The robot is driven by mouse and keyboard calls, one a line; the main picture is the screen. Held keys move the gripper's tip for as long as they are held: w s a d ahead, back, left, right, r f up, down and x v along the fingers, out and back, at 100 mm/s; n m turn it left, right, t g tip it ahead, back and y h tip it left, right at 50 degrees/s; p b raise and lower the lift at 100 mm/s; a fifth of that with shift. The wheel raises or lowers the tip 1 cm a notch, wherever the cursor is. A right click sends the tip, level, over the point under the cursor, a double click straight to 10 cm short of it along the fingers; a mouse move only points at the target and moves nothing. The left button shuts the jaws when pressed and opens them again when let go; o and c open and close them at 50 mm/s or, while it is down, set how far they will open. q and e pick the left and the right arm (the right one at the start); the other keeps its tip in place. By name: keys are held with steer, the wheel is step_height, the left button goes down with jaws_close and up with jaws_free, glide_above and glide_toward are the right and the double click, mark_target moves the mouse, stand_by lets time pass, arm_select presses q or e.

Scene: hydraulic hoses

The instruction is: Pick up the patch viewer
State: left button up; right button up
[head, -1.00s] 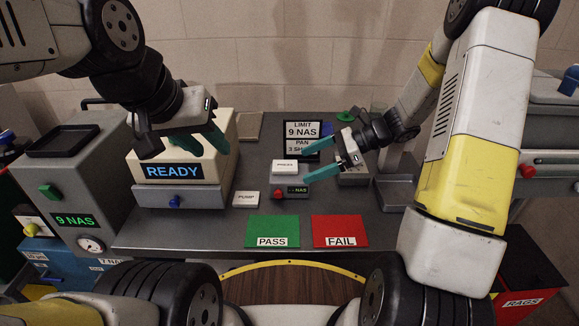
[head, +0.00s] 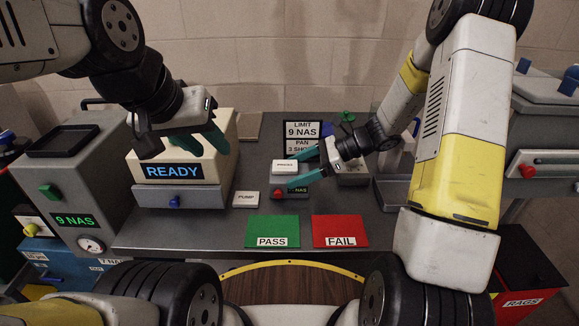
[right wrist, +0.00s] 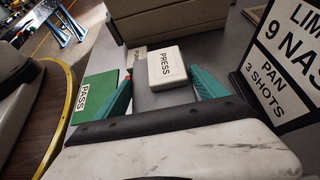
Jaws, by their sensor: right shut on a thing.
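The small unit with a white PRESS top (head: 285,167), a red button and a green NAS display (head: 298,190) on its front appears to be the patch viewer. It stands on the grey bench. My right gripper (head: 306,165) reaches it from the right. In the right wrist view, its white PRESS top (right wrist: 169,67) lies between the two teal fingers (right wrist: 163,90), and the gripper is shut on it. The fingers' contact is not clearly visible. My left gripper (head: 206,146) is open with its teal fingers pointing down over the beige READY box (head: 220,160).
A PUMP block (head: 246,199), a green PASS mat (head: 272,229) and a red FAIL mat (head: 341,230) lie in front. A LIMIT 9 NAS sign (head: 303,131) stands behind. A grey machine (head: 70,180) is at left. A grey tray (head: 391,193) is at right.

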steer(key=shift+r, duration=0.1)
steer(key=shift+r, duration=1.75)
steer(key=s+r, duration=0.1)
steer(key=s, duration=1.5)
steer(key=shift+a+r, duration=0.15)
steer(key=shift+a, duration=0.2)
steer(key=shift+w, duration=0.15)
steer(key=w, duration=0.5)
steer(key=w+f, duration=0.1)
steer(key=w, duration=0.4)
steer(key=w+f, duration=0.1)
steer(key=w, duration=0.4)
steer(key=shift+w+d, duration=0.2)
steer(key=shift+d, duration=0.1)
steer(key=shift+w+f, duration=0.2)
steer(key=shift+f, duration=1.1)
steer(key=shift+f, duration=0.2)
